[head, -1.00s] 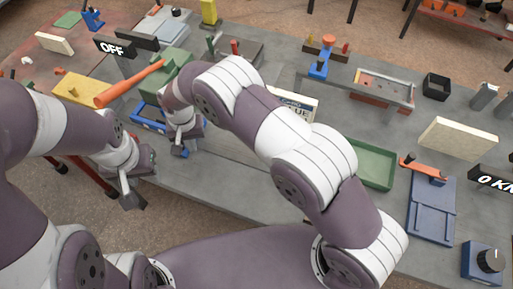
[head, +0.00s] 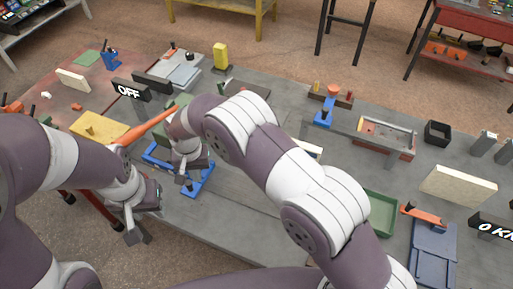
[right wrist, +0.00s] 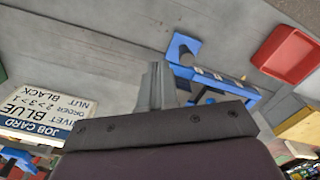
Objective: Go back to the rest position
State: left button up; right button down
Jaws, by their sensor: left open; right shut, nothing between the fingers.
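My left gripper (head: 136,222) hangs open and empty in the head view, in front of the bench's near left edge and over the floor. My right gripper (head: 187,180) is low over the bench, at a blue frame-like fixture (head: 201,186) that it partly hides. In the right wrist view its fingers (right wrist: 157,82) are together with nothing between them. The blue fixture (right wrist: 222,87) also shows there, just beyond the fingers; whether they touch cannot be told.
The grey bench (head: 245,190) carries an orange-handled tool (head: 147,127), a green tray (head: 383,214), a cream block (head: 458,186) and a black bin (head: 437,133). A job card (right wrist: 42,108) and a red tray (right wrist: 287,54) show in the wrist view. My right arm crosses above the bench.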

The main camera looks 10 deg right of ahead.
jog(key=s+d+r+b, duration=0.1)
jog(key=s+d+r, duration=0.1)
jog(key=s+d, duration=0.3)
jog(key=s+d+r+t+b, duration=0.1)
jog(key=s+d, duration=0.5)
jog(key=d, duration=0.8)
jog(key=s+d+r+b, duration=0.3)
jog(key=s+d+r, duration=0.2)
jog(key=d, duration=0.4)
jog(key=shift+s+d, duration=0.15)
jog(key=shift+s, duration=0.25)
jog(key=shift+w, duration=0.15)
